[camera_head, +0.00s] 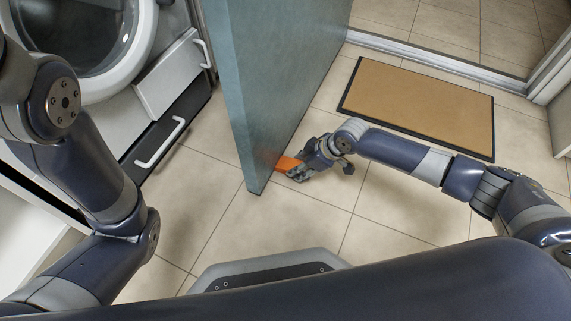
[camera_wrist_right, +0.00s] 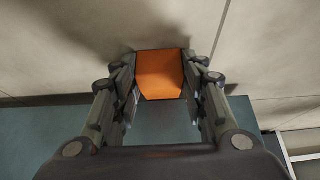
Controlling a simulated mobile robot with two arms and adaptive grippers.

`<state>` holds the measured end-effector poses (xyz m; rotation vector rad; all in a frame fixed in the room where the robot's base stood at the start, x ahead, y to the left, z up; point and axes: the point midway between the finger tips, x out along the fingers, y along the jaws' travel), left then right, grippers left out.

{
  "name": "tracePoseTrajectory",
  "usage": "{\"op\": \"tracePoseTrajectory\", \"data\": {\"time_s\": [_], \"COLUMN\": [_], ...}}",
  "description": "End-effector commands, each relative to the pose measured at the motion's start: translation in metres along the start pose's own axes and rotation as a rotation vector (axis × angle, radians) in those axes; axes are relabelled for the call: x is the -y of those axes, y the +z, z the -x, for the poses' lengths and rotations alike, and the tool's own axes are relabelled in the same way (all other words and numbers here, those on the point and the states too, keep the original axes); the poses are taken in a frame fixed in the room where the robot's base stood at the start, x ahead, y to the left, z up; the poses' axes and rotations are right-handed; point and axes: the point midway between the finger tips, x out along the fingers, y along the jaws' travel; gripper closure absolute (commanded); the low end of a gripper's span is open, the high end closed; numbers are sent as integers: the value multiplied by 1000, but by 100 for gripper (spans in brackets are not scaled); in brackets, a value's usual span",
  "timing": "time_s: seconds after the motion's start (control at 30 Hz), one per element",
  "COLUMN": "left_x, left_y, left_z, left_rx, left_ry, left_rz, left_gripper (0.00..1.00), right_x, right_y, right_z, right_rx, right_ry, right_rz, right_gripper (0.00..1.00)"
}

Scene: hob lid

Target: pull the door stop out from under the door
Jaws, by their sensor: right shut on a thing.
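The orange door stop (camera_head: 287,163) is on the floor at the right side of the blue-green door (camera_head: 270,75), by its bottom edge. My right gripper (camera_head: 293,171) reaches in low from the right and is shut on the door stop. In the right wrist view the door stop (camera_wrist_right: 160,76) lies between the two fingers of the right gripper (camera_wrist_right: 160,68), and the door (camera_wrist_right: 60,140) fills the lower left. I cannot tell how much of the door stop is under the door. My left arm shows at the left, but its gripper is out of view.
A brown doormat (camera_head: 418,103) lies on the tiles behind my right arm. A white washing machine (camera_head: 145,45) and a dark drawer front with a white handle (camera_head: 160,142) stand left of the door. The tiled floor (camera_head: 300,225) in front of the door is clear.

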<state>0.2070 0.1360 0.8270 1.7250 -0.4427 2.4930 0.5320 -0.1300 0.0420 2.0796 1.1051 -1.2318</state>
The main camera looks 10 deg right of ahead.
Motion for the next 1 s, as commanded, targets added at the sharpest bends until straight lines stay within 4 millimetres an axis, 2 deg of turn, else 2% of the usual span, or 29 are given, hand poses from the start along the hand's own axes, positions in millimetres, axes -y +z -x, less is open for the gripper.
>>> {"op": "tracePoseTrajectory", "data": {"time_s": [0.37, 1.0], "left_x": [0, 4], "left_y": [1, 6], "left_z": [-2, -16], "left_rx": [1, 1], "left_ry": [0, 0], "left_rz": [-1, -1], "left_gripper": [60, 60], "right_x": [1, 1], "right_y": [3, 28], "right_z": [1, 13], "right_rx": [2, 8], "right_ry": [-1, -3], "right_rz": [0, -1], "right_gripper": [83, 83]}}
